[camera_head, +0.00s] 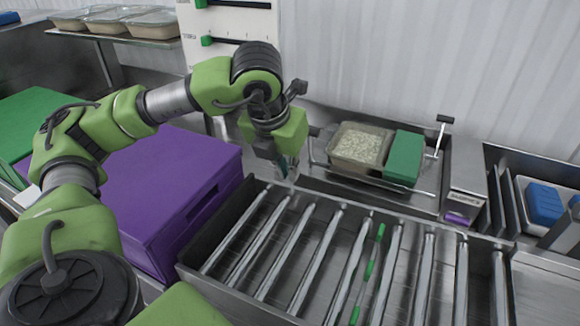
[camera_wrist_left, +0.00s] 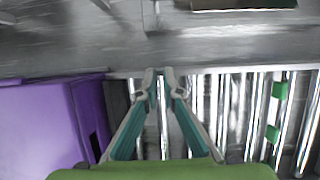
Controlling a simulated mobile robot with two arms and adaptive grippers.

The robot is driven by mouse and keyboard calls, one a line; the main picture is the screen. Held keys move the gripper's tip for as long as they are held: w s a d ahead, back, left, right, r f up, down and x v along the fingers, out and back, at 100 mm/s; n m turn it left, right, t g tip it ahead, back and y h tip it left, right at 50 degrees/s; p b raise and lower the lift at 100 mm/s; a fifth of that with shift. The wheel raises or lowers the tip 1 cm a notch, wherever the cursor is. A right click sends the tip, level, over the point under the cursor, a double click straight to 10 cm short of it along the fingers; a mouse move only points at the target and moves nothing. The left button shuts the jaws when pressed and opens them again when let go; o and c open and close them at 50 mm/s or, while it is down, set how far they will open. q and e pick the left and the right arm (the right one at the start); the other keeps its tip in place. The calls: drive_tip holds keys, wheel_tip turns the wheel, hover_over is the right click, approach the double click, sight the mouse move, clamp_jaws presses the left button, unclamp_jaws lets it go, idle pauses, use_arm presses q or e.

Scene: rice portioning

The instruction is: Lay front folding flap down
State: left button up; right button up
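I cannot make out with certainty which part is the front folding flap. A metal station (camera_head: 428,201) at the back holds a clear container of rice (camera_head: 360,146) and a green block (camera_head: 404,158). A thin rail runs along its front, with upright handles (camera_head: 443,130) at the sides. My left gripper (camera_head: 287,172) points down just left of the station, above the back left corner of the roller conveyor (camera_head: 262,300). In the left wrist view, its teal fingers (camera_wrist_left: 161,74) have a narrow gap between the tips and nothing held. My right gripper is out of view.
A large purple box (camera_head: 170,190) stands left of the conveyor, with a green one (camera_head: 40,120) behind. A rod with green marks (camera_head: 371,255) lies along the rollers. Blue items (camera_head: 543,203) sit at the right. The rollers are otherwise bare.

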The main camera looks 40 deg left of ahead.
use_arm(q)
drive_tip(key=shift+s+d+f+b, duration=0.2)
drive_tip(key=shift+s+f+b, duration=0.25)
drive_tip(key=shift+s, duration=0.2)
drive_tip(key=shift+s+d+f+b, duration=0.15)
drive_tip(key=shift+s+f+b, duration=0.15)
drive_tip(key=shift+s+b, duration=0.25)
drive_tip(key=shift+s+d+f+b, duration=0.1)
drive_tip(key=shift+s+f+b, duration=0.2)
drive_tip(key=shift+s, duration=0.45)
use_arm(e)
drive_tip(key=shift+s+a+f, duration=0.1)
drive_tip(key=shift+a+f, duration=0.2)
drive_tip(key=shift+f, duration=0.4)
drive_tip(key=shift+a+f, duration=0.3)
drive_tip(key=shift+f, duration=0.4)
use_arm(q)
drive_tip(key=o, duration=1.1)
drive_tip(key=shift+c, duration=0.2)
drive_tip(key=shift+r, duration=0.15)
